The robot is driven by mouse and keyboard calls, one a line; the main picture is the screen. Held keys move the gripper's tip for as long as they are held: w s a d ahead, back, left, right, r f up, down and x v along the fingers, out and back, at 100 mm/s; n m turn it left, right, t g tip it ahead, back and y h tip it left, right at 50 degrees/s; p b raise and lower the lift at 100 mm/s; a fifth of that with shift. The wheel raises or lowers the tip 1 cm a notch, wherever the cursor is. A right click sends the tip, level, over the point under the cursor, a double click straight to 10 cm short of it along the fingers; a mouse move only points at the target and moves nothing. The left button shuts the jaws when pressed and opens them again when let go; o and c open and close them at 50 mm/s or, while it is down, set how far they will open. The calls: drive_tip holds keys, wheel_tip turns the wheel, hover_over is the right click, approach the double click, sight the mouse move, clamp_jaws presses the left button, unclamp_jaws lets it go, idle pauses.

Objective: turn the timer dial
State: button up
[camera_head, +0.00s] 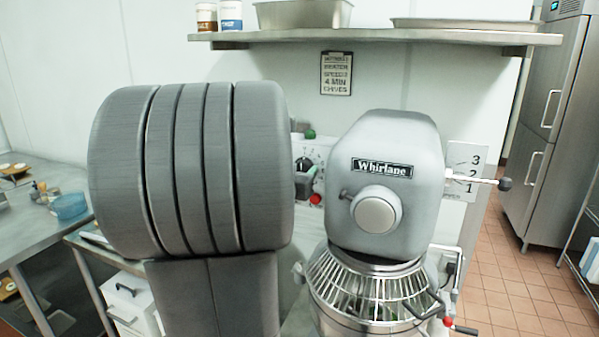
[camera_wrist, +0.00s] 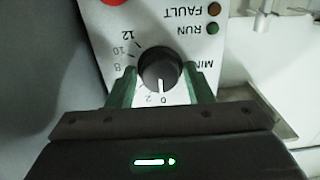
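The timer dial (camera_wrist: 160,70) is a round dark knob on a light panel (camera_wrist: 100,20), numbered around it. Its white pointer mark is at the 0, at the bottom of the dial in the wrist view. My gripper (camera_wrist: 160,68) has two green fingers, one on each side of the dial. The fingers are apart, with what looks like a narrow gap to the knob on each side; contact is hard to judge. In the head view the dial (camera_head: 304,163) is small on the panel left of the mixer, and my gripper is mostly hidden there.
The grey Whirlane mixer (camera_head: 390,190) with its wire bowl guard (camera_head: 365,285) stands right of the panel. A red button (camera_head: 316,199) is on the panel below the dial. A wall shelf (camera_head: 375,37) runs above. Fault and run lamps (camera_wrist: 212,28) sit beside the dial.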

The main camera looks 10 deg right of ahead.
drive_tip(key=shift+c, duration=1.1)
drive_tip(key=shift+m, duration=0.3)
drive_tip(key=m+b, duration=0.1)
drive_tip(key=m, duration=0.3)
drive_tip(key=shift+m+b, duration=0.75)
drive_tip(key=shift+m, duration=1.65)
drive_tip(key=o, duration=0.8)
drive_tip(key=shift+s, duration=0.1)
